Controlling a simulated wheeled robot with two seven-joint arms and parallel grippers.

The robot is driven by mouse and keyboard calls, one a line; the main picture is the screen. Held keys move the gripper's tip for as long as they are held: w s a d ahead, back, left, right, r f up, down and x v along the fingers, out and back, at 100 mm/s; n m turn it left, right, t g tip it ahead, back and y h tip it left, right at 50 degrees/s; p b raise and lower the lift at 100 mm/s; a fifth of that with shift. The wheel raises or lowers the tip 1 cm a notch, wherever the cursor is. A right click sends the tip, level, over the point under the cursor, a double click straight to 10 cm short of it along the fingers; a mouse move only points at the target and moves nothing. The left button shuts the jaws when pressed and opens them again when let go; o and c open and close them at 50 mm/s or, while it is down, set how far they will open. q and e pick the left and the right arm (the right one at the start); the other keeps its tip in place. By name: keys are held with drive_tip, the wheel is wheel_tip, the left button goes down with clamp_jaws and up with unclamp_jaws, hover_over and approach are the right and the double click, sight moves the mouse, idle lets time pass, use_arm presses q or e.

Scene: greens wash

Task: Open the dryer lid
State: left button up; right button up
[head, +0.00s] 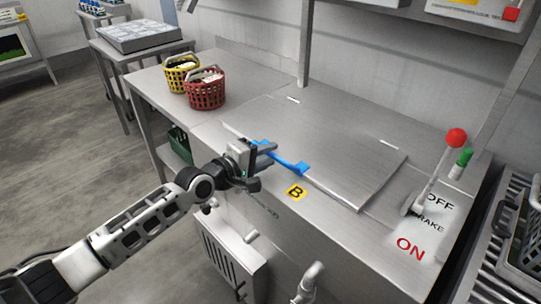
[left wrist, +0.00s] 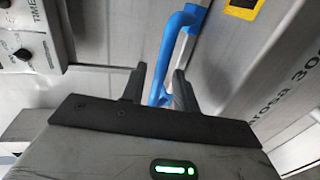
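The dryer lid (head: 345,150) is a flat steel panel lying shut, level with the steel counter. A blue bar handle (head: 292,164) runs along its front edge, near the yellow B label (head: 296,193). My left gripper (head: 268,156) is at the left end of this handle. In the left wrist view the blue handle (left wrist: 180,28) runs down between the two fingers of my left gripper (left wrist: 158,84). The fingers stand apart, with a gap beside the bar on the left; contact on the right side is unclear. My right gripper is not in view.
A red basket (head: 206,92) and a yellow basket (head: 181,74) stand on the counter behind the gripper. A brake lever with a red knob (head: 456,138) rises at the right, beside the OFF and ON marks. Pipes and a vented panel (head: 232,262) are below the front edge.

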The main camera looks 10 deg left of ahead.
use_arm(q)
drive_tip(key=shift+x, duration=0.8)
clamp_jaws()
drive_tip(key=shift+r, duration=0.1)
